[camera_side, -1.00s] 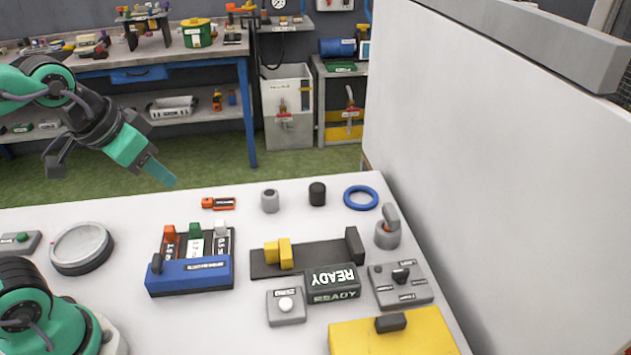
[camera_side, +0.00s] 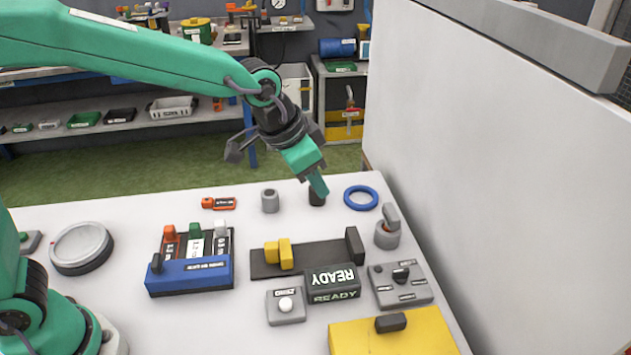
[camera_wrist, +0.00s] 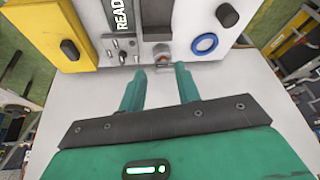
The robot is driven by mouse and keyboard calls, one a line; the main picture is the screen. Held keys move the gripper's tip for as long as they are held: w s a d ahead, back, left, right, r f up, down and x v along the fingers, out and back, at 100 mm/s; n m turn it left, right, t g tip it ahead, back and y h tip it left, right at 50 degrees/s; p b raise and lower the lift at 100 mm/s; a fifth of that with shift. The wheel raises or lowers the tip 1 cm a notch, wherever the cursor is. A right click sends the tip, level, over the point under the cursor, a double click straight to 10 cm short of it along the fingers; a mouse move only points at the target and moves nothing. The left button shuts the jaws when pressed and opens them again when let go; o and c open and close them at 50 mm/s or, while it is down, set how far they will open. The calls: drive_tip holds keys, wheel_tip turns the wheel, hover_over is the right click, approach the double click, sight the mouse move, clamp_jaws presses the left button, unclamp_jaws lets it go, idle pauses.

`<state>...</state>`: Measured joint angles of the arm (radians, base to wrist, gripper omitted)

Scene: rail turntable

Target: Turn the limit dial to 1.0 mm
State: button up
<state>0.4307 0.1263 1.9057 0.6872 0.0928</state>
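The likely limit dial is a grey box (camera_side: 418,293) with a black knob (camera_side: 401,275) and several small labels around it, at the table's right side. The labels are too small to read, so I cannot tell its setting. The grey box and knob also show left of my fingers in the wrist view (camera_wrist: 122,50). My gripper (camera_side: 318,190) is up and behind the dial, in front of the black cylinder (camera_side: 315,201) in the side view. In the wrist view my gripper (camera_wrist: 161,69) has two green fingers apart with nothing between them.
A grey post with a lever (camera_side: 388,230) and a blue ring (camera_side: 361,198) stand behind the dial. The READY display (camera_side: 333,282) is to its left, a yellow box (camera_side: 385,338) in front. A tall white panel (camera_side: 500,180) rises along the right.

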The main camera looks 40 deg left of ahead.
sight(403, 269)
drive_tip(key=w+d+f+m, duration=0.2)
drive_tip(key=w+d+f, duration=0.1)
drive_tip(key=d+f, duration=0.7)
drive_tip(key=d, duration=0.4)
drive_tip(key=shift+w+d+f+m+g+h, duration=0.15)
drive_tip(key=shift+w+d+m+g+h, duration=0.15)
drive_tip(key=shift+m+g, duration=0.1)
drive_tip(key=shift+f, duration=0.1)
drive_tip(key=shift+x, duration=3.75)
drive_tip(key=shift+s+d, duration=0.15)
clamp_jaws()
